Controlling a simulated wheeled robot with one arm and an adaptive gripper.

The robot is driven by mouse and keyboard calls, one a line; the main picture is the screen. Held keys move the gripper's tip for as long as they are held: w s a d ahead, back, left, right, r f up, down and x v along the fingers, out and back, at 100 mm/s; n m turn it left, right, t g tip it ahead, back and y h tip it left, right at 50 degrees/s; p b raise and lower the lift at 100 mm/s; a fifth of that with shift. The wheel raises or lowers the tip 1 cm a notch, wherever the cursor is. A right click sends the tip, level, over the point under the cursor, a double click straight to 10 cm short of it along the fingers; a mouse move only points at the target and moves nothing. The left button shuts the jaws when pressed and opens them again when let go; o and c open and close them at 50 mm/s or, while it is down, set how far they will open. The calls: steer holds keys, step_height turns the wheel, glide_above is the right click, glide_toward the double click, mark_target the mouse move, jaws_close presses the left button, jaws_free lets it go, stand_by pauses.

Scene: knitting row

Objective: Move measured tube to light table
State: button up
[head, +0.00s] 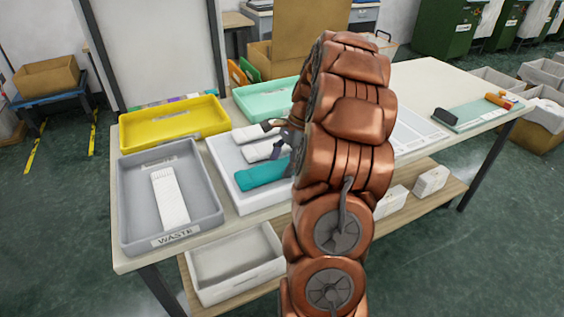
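A white tray (222,158) on the table holds a teal rolled tube (262,173) at its front and white tubes (258,151) with grey ends behind it. I cannot tell which is the measured tube. My copper arm crosses the middle of the view. A small part of my gripper (287,133) shows at the arm's left edge, over the right side of the white tray. Its fingertips are mostly hidden, so its opening and any contact with a tube cannot be told. A flat pale panel (418,133), perhaps the light table, lies right of my arm, partly hidden by it.
A grey waste tray (136,205) at left holds a white ribbed piece (169,197). Yellow (174,122) and mint (268,99) trays stand behind. A green board (472,114) with an orange-handled tool (498,101) lies far right. The tabletop (430,82) behind the panel is clear.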

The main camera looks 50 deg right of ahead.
steer(key=shift+o, duration=1.4)
steer(key=shift+r, duration=0.1)
steer(key=shift+b+v, duration=1.1)
steer(key=shift+v, duration=5)
steer(key=s+a+n+g+h, duration=0.15)
steer(key=a+n, duration=0.35)
steer(key=a, duration=0.8)
steer(key=s+a+n+g, duration=0.15)
steer(key=a+n, duration=0.45)
steer(key=a, duration=0.6)
steer(key=s+a+f+n+h, duration=0.1)
steer(key=s+a+f+n, duration=0.1)
steer(key=s, duration=0.4)
steer(key=s+a+f+n, duration=0.3)
steer(key=s+a+n, duration=0.2)
steer(key=s, duration=0.2)
steer(key=s+a+f+n+h, duration=0.1)
steer(key=s+a+f+n, duration=0.2)
steer(key=s, duration=0.3)
steer(key=shift+s+a+f+n+h, duration=0.2)
steer(key=shift+s+f+n+h, duration=0.05)
steer(key=shift+s+n+h, duration=0.15)
